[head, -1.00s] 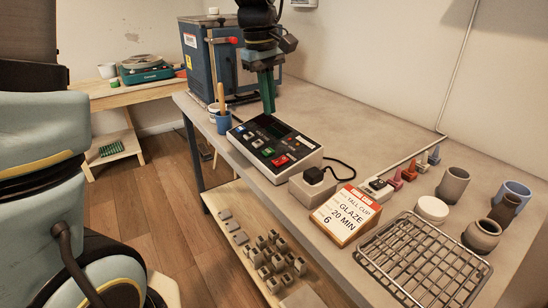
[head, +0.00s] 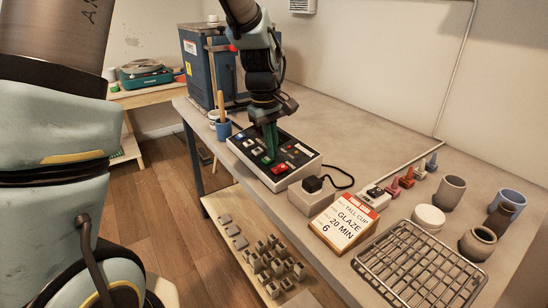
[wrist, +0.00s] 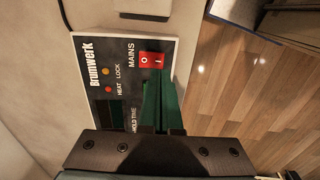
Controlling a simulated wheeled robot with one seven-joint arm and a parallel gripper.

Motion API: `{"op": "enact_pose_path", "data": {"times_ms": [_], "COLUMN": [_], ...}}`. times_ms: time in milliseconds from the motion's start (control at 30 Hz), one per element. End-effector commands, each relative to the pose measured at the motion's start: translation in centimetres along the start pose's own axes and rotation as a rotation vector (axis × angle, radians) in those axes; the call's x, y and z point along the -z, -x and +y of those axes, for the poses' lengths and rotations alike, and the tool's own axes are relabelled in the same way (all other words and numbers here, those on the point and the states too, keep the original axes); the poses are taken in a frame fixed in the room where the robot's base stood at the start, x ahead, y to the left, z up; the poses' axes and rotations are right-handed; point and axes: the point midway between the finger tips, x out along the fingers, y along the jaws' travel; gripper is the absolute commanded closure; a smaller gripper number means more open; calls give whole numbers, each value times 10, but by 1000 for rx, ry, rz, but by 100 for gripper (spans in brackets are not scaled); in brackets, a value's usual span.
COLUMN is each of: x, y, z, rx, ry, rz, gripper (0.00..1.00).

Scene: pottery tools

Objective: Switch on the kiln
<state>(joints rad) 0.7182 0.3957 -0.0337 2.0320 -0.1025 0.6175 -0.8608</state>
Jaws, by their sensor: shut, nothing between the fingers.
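The kiln (head: 204,72) is a blue box at the back left of the table in the head view. Its control box (head: 285,178), pale with a dark panel and coloured buttons, sits on the table's near left edge. In the wrist view the panel (wrist: 88,50) reads "Brumwerk", with a red MAINS rocker switch (wrist: 152,61) marked O and I. Orange and red lamps sit by LOCK and HEAT. My gripper (head: 270,156) is shut and empty, pointing down over the panel. In the wrist view its green fingertips (wrist: 154,84) are right beside the switch; contact cannot be told.
A plug block (head: 311,192), a glaze card (head: 345,222), a wire rack (head: 418,265) and several pots stand to the right. The table behind the control box is clear.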

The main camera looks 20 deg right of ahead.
Motion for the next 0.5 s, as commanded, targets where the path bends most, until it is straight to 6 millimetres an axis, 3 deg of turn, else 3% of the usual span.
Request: {"op": "enact_pose_path", "data": {"times_ms": [200,500], "x": [0,0], "y": [-31,-43], "z": [0,0], "rx": [2,-1], "ry": [0,0], "rz": [-2,0], "gripper": [100,100]}}
